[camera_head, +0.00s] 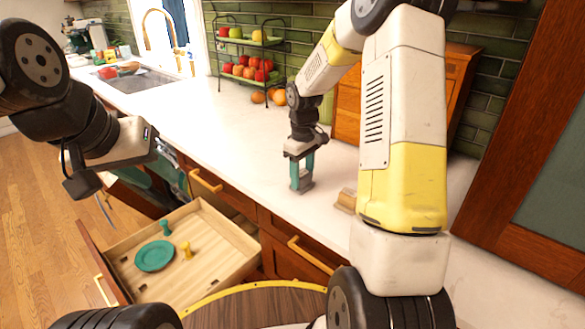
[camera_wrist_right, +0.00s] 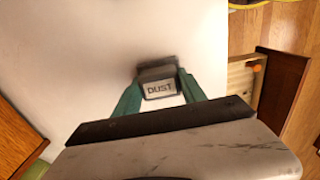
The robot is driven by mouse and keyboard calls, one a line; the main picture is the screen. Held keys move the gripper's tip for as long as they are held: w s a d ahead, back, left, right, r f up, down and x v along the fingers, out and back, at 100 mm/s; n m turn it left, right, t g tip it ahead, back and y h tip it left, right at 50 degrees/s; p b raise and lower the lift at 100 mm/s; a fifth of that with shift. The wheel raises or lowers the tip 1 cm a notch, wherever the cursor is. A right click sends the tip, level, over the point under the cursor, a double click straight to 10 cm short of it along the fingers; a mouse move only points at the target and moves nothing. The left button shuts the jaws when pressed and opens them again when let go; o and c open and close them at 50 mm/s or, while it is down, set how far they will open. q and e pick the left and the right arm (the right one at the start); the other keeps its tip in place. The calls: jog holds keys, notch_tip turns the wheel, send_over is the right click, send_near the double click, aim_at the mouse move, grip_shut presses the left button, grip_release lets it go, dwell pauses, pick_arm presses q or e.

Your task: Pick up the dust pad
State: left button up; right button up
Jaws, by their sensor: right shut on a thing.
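The dust pad (camera_wrist_right: 159,88) is a small grey block with a white label reading "DUST". In the right wrist view it sits between the two green fingers of my right gripper (camera_wrist_right: 160,94), which is shut on it. In the head view the right gripper (camera_head: 301,184) points down at the white counter, with the grey pad (camera_head: 304,186) low between its fingertips. I cannot tell whether the pad touches the counter. My left gripper (camera_head: 82,185) is at the left, over the floor and drawer side; its fingers are not clear.
An open wooden drawer (camera_head: 225,222) below the counter holds a green plate (camera_head: 155,256) and small green and yellow items. A tan block (camera_head: 346,200) lies on the counter right of the gripper. A fruit rack (camera_head: 247,72) and a wooden cabinet (camera_head: 347,105) stand behind.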

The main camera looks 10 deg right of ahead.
aim_at(302, 173)
jog(key=shift+r, duration=0.6)
notch_tip(302, 173, up, 2)
jog(key=shift+r, duration=0.15)
jog(key=s+a+r, duration=0.1)
jog(key=s+a, duration=0.3)
jog(key=s, duration=1.1)
jog(key=shift+s+a+r, duration=0.2)
